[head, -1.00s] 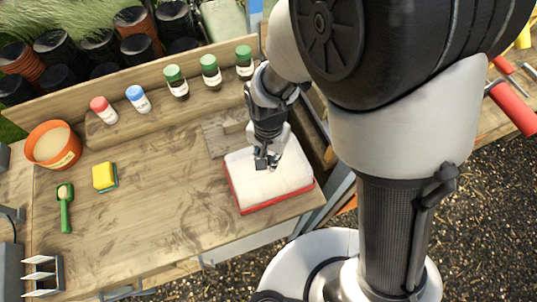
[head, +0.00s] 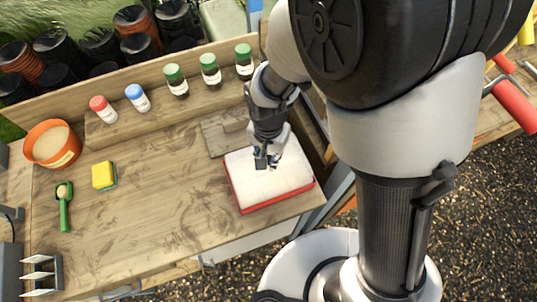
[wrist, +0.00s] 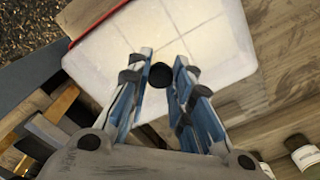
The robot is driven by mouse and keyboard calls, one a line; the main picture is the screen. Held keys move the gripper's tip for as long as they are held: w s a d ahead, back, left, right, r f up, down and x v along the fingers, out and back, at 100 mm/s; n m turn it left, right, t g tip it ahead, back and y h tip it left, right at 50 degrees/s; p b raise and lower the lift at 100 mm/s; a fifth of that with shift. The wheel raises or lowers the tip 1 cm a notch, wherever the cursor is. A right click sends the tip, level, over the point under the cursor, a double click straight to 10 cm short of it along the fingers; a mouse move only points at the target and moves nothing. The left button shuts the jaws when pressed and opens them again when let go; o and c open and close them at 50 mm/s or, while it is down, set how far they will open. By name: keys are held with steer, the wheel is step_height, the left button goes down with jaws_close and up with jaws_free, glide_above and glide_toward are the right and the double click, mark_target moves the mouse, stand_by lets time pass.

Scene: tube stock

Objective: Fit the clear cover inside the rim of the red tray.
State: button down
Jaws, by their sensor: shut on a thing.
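The clear cover (head: 285,183) looks pale and translucent, with faint grid lines in the wrist view (wrist: 215,45). It lies over the red tray (head: 278,201) at the bench's right front. The tray's red rim shows along its left and front sides in the head view, and as a strip at the upper left of the wrist view (wrist: 98,21). My gripper (head: 262,164) is above the cover, shut on its black knob (wrist: 160,76). I cannot tell whether every cover edge sits inside the rim; my arm and the cover hide parts of it.
Several capped bottles (head: 210,70) stand on a ledge behind. A flat board (head: 222,135) lies just behind the tray. A yellow sponge (head: 104,175), a green scoop (head: 65,207) and an orange pot (head: 52,146) are at the left. The bench middle is clear.

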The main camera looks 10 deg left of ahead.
steer(key=c, duration=1.3)
jaws_free()
steer(key=shift+c, duration=0.2)
steer(key=shift+r, duration=0.1)
steer(key=shift+r+p, duration=3.15)
steer(key=shift+r, duration=0.8)
